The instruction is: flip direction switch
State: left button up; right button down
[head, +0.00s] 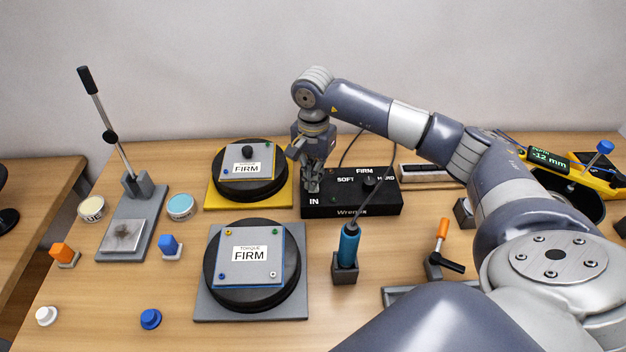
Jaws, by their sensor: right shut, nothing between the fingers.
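A black control box (350,211) stands toward the back middle of the table in the head view. It carries the labels SOFT, FIRM, HARD and IN, and a dark knob (369,183) on top. My right gripper (311,190) points down at the box's left end, just above the IN label. It is shut with nothing between its fingers. The fingers hide the direction switch, if it sits there, and I cannot tell whether they touch it. My left gripper is not in view.
A blue screwdriver (348,245) stands in a dark holder before the box. Two round black turntables stand left, on a yellow base (213,197) and a grey base (207,300). A lever press (134,225) is further left.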

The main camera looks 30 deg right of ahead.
jog(key=shift+r+p, duration=1.25)
jog(key=shift+r, duration=1.45)
